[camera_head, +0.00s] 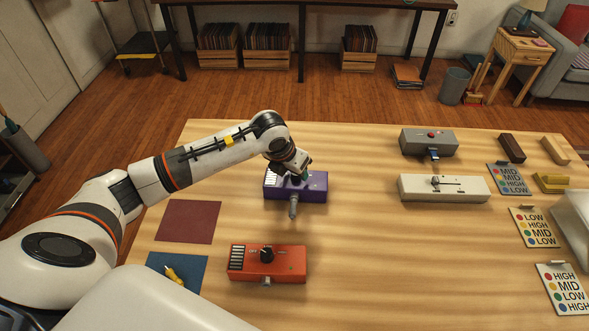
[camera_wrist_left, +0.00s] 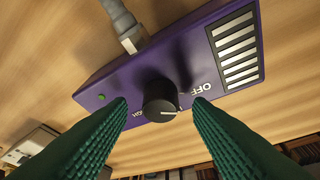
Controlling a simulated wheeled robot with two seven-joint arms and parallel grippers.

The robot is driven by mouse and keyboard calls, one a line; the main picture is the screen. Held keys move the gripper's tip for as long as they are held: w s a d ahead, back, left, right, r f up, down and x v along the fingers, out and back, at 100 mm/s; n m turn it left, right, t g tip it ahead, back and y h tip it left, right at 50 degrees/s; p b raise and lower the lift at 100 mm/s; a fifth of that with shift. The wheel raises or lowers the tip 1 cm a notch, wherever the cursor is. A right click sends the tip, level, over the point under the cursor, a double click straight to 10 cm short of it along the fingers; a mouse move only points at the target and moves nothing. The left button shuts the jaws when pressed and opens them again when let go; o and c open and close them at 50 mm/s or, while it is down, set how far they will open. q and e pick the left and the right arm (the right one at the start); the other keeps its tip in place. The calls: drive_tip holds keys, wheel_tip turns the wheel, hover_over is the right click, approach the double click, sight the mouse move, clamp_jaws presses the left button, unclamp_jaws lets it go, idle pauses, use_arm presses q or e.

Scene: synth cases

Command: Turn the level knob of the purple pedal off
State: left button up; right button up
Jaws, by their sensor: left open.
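The purple pedal (camera_head: 316,190) lies on the table in the middle of the head view, partly hidden by my left gripper (camera_head: 302,175). In the left wrist view the pedal (camera_wrist_left: 125,80) shows its black level knob (camera_wrist_left: 158,97) with a white pointer line. The pointer points to the right of that picture, not straight at the OFF print (camera_wrist_left: 201,88). A HIGH print is partly covered by a finger. My left gripper is open, its green fingers on either side of the knob; contact cannot be told. My right gripper is not seen.
A grey cable plug (camera_wrist_left: 128,35) sticks out of the purple pedal. An orange pedal (camera_head: 268,264) is nearer, a grey pedal (camera_head: 428,142) and a cream pedal (camera_head: 444,188) to the right. Label cards (camera_head: 536,228) lie at the right. The table between is clear.

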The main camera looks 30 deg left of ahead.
use_arm(q)
drive_tip(key=d+v, duration=0.1)
drive_tip(key=v, duration=1)
drive_tip(key=shift+a+r+b, duration=0.15)
drive_tip(key=shift+a+b, duration=0.2)
drive_tip(key=shift+a, duration=0.15)
drive_tip(key=shift+s, duration=0.15)
